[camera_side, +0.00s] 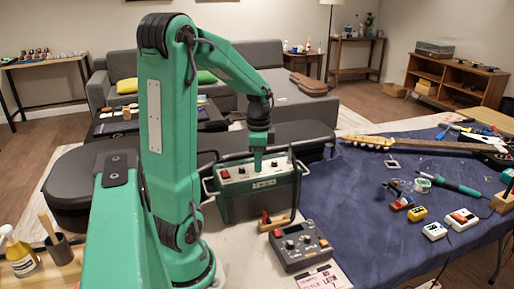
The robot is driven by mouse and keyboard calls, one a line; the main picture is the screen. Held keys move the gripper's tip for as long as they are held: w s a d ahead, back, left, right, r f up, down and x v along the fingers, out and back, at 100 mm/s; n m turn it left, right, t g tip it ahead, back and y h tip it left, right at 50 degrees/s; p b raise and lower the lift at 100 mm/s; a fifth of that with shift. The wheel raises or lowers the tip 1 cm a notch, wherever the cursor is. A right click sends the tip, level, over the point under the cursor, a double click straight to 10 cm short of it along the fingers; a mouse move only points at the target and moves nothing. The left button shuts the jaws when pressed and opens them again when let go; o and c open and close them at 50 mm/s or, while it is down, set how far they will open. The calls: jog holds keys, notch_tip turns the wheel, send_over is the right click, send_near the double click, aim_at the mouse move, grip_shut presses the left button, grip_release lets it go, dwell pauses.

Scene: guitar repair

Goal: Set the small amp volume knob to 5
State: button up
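The small amp (238,206) is a dark green box with a light control panel (250,173) on top and handles at its sides. Several small knobs sit on the panel, including a red one (225,173) at the left and a dark one (274,164) at the right. Their labels and settings are too small to read, so I cannot tell which is the volume knob. My gripper (257,168) points straight down at the middle of the panel. Its fingertips are at or just above the panel and hide what is under them. I cannot tell whether they are touching a knob.
The blue mat (365,215) to the right holds a guitar neck (420,146), a soldering iron (456,187) and small boxes.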

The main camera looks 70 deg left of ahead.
jog(key=n, duration=0.3)
jog(key=shift+n, duration=2.3)
jog(key=c, duration=0.5)
